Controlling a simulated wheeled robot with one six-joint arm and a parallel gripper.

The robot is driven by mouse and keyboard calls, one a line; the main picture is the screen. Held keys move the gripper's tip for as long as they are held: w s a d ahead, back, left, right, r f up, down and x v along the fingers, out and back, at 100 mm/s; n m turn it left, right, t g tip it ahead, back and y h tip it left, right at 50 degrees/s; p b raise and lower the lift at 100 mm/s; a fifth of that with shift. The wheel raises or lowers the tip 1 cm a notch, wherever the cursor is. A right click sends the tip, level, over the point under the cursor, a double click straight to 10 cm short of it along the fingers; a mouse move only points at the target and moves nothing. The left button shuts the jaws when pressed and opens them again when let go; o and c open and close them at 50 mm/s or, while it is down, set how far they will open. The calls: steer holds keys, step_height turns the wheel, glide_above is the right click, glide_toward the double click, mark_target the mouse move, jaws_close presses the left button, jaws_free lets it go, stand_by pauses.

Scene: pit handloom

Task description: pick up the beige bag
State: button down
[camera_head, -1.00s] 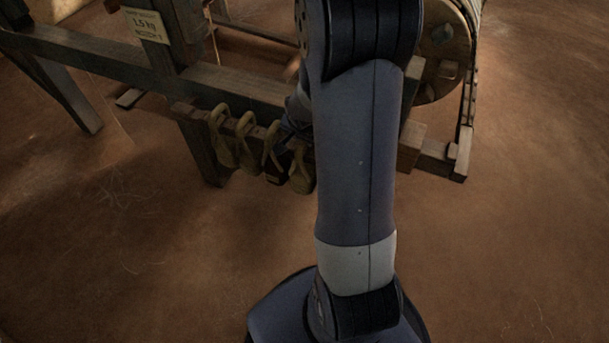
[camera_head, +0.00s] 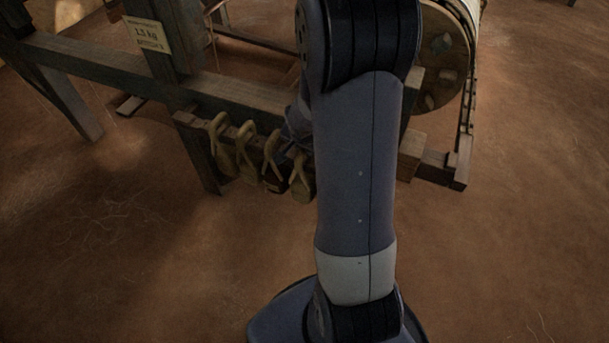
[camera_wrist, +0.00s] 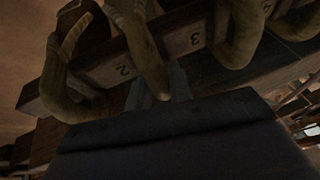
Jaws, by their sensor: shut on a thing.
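Several tan-beige bags with looped straps hang in a row from the loom's wooden rail in the head view; one is the left-hand bag (camera_head: 223,160). One bag near my gripper has a darker, brownish lower part (camera_head: 273,181). My gripper (camera_head: 292,147) is at the right part of this row, mostly hidden by my arm. In the wrist view my gripper (camera_wrist: 172,92) is shut on the beige bag, at a thick strap (camera_wrist: 142,42) between labels 2 and 3. Which bag in the head view this is, I cannot tell for sure. Its body is hidden in the wrist view.
The rail (camera_wrist: 110,70) carries number labels, with other straps (camera_wrist: 243,30) close on both sides of my gripper. The loom beam (camera_head: 100,65) crosses behind, with a 1.5 kg sign (camera_head: 148,37) on a post. A round wooden drum (camera_head: 442,50) stands right. The brown floor in front is clear.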

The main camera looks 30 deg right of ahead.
steer(key=shift+w+r, duration=0.1)
steer(key=shift+r, duration=0.1)
steer(key=shift+r+p, duration=0.55)
steer(key=shift+r, duration=1.15)
steer(key=s+a+b, duration=0.1)
steer(key=s+a, duration=0.3)
steer(key=s, duration=0.4)
steer(key=s+a+b, duration=0.1)
steer(key=s+a, duration=0.3)
steer(key=s, duration=0.4)
steer(key=shift+a, duration=0.1)
